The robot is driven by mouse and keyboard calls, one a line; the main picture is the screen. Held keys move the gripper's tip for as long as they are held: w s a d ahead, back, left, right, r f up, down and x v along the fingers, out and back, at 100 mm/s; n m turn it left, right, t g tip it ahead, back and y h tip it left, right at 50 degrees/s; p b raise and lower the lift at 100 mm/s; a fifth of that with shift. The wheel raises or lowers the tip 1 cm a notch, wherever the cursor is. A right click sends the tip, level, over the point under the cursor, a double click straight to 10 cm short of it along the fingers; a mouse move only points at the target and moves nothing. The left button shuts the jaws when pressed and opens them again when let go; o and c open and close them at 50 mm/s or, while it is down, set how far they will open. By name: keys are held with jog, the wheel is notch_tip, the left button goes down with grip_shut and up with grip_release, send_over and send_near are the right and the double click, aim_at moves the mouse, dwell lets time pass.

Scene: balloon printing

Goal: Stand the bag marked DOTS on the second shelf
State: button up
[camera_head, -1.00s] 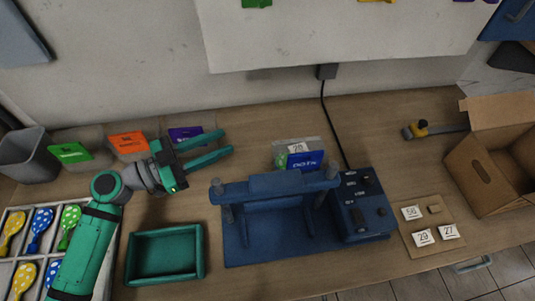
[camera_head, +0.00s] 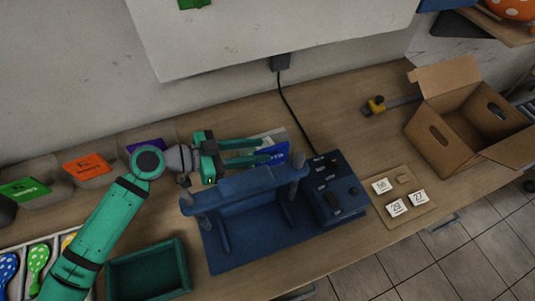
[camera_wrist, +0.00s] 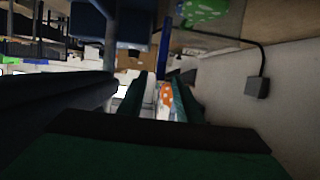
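The bag marked DOTS (camera_head: 274,147), a clear bag with a blue label, stands on the table behind the blue press; the label is partly covered. My green gripper (camera_head: 264,151) has its two fingers apart and pointing right, with the tips at the bag. In the wrist view, something with orange and blue patches (camera_wrist: 168,98), likely the bag, shows between the fingers. I cannot tell whether the fingers touch it. A wooden shelf (camera_head: 510,36) with an orange dotted object shows at the top right; I cannot tell which shelf it is.
The blue press (camera_head: 240,190) and its control box (camera_head: 335,185) stand just in front of the bag. A black cable (camera_head: 292,110) runs behind. An open cardboard box (camera_head: 455,155) is at the right, a green tray (camera_head: 150,270) at the front left, labelled bins (camera_head: 85,168) at the back left.

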aim_at(267, 149)
jog(key=x, duration=0.4)
jog(key=shift+d+r, duration=0.1)
jog(key=shift+d, duration=0.05)
jog(key=shift+w+d+f, duration=0.2)
jog(key=shift+w+d, duration=0.05)
jog(key=shift+d, duration=0.15)
jog(key=shift+a, duration=0.15)
jog(key=shift+s, duration=0.1)
jog(key=shift+c, duration=0.5)
grip_shut()
